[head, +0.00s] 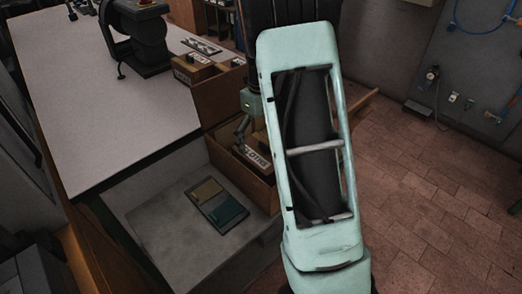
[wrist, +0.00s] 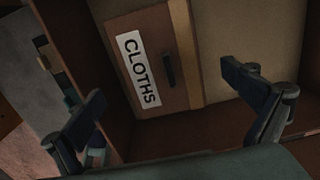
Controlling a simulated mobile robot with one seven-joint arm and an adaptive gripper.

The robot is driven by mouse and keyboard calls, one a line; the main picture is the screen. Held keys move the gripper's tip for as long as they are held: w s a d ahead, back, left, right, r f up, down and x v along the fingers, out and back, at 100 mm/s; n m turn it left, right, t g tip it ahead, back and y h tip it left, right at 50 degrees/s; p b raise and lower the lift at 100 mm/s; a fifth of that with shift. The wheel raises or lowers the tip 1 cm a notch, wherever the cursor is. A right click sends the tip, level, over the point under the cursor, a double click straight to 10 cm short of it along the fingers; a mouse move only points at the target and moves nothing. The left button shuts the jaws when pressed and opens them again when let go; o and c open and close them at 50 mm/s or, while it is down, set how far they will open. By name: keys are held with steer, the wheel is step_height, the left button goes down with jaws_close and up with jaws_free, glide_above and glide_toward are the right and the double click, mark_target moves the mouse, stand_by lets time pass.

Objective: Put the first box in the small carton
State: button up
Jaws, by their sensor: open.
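A brown box (wrist: 155,55) with a white CLOTHS label, a dark slot and a tan strip sits inside a brown carton in the wrist view. In the head view this carton (head: 240,181) stands at the middle, and a white label on the box (head: 256,158) shows inside it. My gripper (wrist: 163,86) is open, its fingers apart and nothing held between them. It is just above the carton, close to the box. In the head view my gripper (head: 243,129) is partly hidden by my arm. Whether a finger touches the box, I cannot tell.
Another brown carton (head: 222,98) stands behind, beside a labelled box (head: 190,72) on the white table (head: 110,105). A dark tray (head: 217,205) with tan and green pieces lies on a grey surface (head: 160,222) at the left.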

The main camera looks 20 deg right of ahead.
mark_target(261, 151)
step_height(261, 151, up, 5)
steer(key=shift+r, duration=0.1)
stand_by(0.5)
